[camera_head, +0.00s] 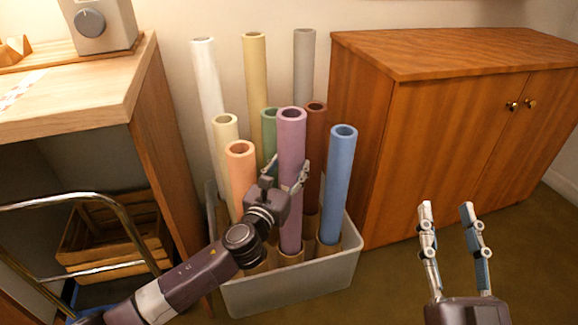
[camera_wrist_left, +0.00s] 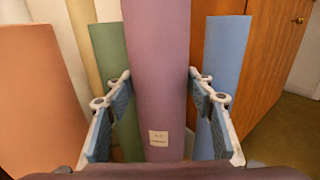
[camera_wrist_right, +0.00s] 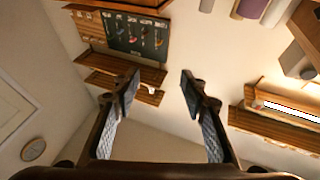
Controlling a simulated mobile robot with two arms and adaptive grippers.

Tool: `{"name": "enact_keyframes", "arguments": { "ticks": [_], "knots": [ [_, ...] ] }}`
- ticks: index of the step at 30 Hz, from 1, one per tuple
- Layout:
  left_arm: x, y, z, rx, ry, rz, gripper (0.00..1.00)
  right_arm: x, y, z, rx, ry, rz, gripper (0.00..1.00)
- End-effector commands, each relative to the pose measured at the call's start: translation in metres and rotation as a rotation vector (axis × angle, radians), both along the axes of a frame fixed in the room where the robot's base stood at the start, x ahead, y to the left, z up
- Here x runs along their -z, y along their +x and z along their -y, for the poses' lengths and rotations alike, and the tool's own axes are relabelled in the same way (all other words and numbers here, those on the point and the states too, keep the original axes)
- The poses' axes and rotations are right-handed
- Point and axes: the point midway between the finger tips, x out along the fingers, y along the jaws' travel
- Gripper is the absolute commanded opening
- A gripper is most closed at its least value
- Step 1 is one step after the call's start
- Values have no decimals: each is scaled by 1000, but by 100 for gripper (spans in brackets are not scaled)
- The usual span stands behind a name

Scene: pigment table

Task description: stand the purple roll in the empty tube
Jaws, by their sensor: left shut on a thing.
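The purple roll (camera_head: 291,150) stands nearly upright over the front of the grey bin (camera_head: 290,290). It also fills the middle of the left wrist view (camera_wrist_left: 158,60), with a small white label low on it. My left gripper (camera_head: 286,178) is shut on the purple roll, one finger on each side. The roll's lower end meets a short brown cardboard tube (camera_head: 291,259) in the bin; I cannot tell whether it is inside the tube's mouth or in front of it. My right gripper (camera_head: 447,212) is open and empty, right of the bin.
The blue roll (camera_head: 340,180) stands close right of the purple one, the orange roll (camera_head: 241,175) to its left. Green (camera_head: 269,130), dark red (camera_head: 315,140) and several other rolls stand behind. A wooden cabinet (camera_head: 450,140) is right, a trolley rail (camera_head: 130,218) left.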

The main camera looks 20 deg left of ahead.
Motion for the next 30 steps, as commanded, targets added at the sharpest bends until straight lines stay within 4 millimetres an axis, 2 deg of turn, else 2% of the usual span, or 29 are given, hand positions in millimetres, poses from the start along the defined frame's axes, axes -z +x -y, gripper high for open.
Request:
{"name": "enact_keyframes", "arguments": {
  "ticks": [15, 29, 30],
  "knots": [
    [7, 0, 0, 1, 0, 5, 5, -29, -15, 0, -8, 42, 148, 40],
    [8, 0, 0, 1, 0, 5, 5, -34, -17, 0, -10, 47, 167, 40],
    [8, 0, 0, 1, 0, 5, 54, -34, -17, 0, -10, 47, 167, 40]
  ]
}}
